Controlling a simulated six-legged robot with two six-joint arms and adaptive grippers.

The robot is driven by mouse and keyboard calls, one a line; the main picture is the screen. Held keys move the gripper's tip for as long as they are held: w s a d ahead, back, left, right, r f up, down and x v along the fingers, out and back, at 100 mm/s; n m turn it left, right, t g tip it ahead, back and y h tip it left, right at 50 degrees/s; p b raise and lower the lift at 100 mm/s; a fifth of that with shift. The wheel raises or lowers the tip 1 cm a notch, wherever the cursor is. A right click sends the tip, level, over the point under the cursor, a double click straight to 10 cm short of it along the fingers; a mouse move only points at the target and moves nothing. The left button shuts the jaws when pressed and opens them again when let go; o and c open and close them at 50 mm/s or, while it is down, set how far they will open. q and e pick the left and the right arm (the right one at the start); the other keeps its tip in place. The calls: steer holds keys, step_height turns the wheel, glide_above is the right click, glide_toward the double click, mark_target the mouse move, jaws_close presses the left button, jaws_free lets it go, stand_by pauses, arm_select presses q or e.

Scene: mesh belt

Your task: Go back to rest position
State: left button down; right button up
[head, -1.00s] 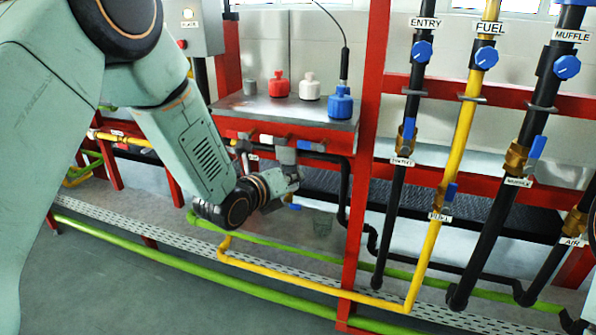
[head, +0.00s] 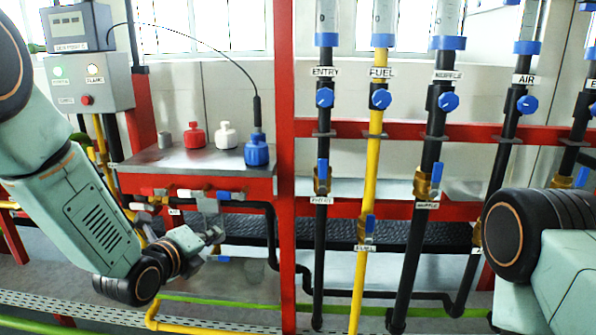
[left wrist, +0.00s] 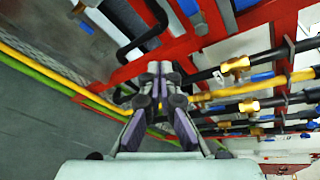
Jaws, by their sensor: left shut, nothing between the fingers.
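My left gripper (head: 215,237) is at the end of the pale green arm that comes in from the left. It is in front of the red frame, below the metal shelf and its small valves. In the left wrist view my left gripper (left wrist: 158,70) has its fingers together, with nothing between them. It points toward the red frame and the pipes and looks clear of them. Part of my right arm (head: 540,250) shows at the lower right. My right gripper is outside the picture.
A metal shelf (head: 180,160) carries a red bottle (head: 195,136), a white bottle (head: 226,135) and a blue bottle (head: 257,150). A red post (head: 288,200) stands beside it. Black pipes and a yellow pipe (head: 372,180) with blue handles run down at the right. Green and yellow pipes lie low.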

arm_select(q)
steer(key=s+a+f+n+g+y, duration=0.2)
steer(key=s+f+n+g, duration=0.4)
steer(key=s+f+n, duration=1.3)
steer(key=s+f+n+g, duration=0.4)
steer(key=s+f, duration=0.1)
steer(key=s, duration=0.7)
steer(key=s+f+n+g+y, duration=0.1)
steer(key=s+f+n+g, duration=0.3)
steer(key=s, duration=0.8)
steer(key=shift+s+f+n, duration=0.3)
steer(key=shift+f, duration=0.35)
